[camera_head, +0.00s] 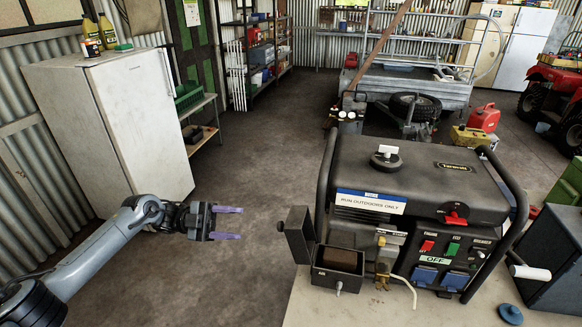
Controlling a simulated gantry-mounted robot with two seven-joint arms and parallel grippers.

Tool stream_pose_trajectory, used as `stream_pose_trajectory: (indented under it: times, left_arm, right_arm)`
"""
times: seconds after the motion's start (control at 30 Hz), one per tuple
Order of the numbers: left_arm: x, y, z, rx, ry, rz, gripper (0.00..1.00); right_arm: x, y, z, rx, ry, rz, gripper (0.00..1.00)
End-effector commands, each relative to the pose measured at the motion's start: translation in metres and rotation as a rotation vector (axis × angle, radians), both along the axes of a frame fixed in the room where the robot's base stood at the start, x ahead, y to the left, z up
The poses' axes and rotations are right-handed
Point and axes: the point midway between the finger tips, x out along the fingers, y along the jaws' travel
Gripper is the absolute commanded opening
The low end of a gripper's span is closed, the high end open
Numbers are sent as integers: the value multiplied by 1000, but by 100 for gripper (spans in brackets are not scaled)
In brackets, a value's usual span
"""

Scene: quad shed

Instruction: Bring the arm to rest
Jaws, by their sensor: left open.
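My left gripper (228,222) comes in from the left on my left arm (100,254). It is open, with two purple fingers apart and nothing between them. It points right, in the air over the dark floor. It is left of the generator (415,180) and apart from it. My right gripper is not in view.
The generator stands on a pale bench top (310,305), with an open black box (338,265) on its front left and a blue cap (510,313) beside it. A white fridge (125,130) stands at left. A trailer (415,85), a red can (484,117) and a red quad (555,90) are behind.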

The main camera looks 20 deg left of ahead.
Motion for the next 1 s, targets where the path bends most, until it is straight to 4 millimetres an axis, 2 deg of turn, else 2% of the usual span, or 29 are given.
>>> stream_pose_trajectory:
  times: [0.07, 0.17, 0.27, 0.37, 0.4, 0.5, 0.57, 0.7, 0.8, 0.87, 0.9, 1.0]
  left_arm:
    - [-3, 0, -10, 0, 18, -1, 52]
    - [-10, -4, -36, -4, 67, -7, 52]
    - [-24, -18, -78, -22, 146, -26, 52]
    - [-51, -46, -129, -72, 245, -63, 52]
    - [-66, -62, -148, -101, 282, -89, 52]
    - [-108, -109, -181, -193, 339, -151, 52]
    - [-133, -139, -198, -232, 360, -173, 52]
    - [-189, -212, -225, -272, 389, -166, 52]
    - [-220, -262, -233, -264, 405, -106, 52]
    - [-233, -287, -234, -245, 417, -43, 52]
    - [-238, -301, -234, -227, 429, 12, 52]
    - [-240, -322, -230, -165, 475, 176, 52]
  right_arm:
    - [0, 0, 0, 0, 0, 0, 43]
    - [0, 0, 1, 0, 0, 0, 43]
    - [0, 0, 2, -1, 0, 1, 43]
    - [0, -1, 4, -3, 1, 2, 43]
    - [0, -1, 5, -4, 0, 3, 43]
    - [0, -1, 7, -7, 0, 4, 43]
    - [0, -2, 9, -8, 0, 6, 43]
    - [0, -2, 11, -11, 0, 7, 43]
    - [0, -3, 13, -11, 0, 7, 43]
    - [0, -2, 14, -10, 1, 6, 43]
    - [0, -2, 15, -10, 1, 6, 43]
    - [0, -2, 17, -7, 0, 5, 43]
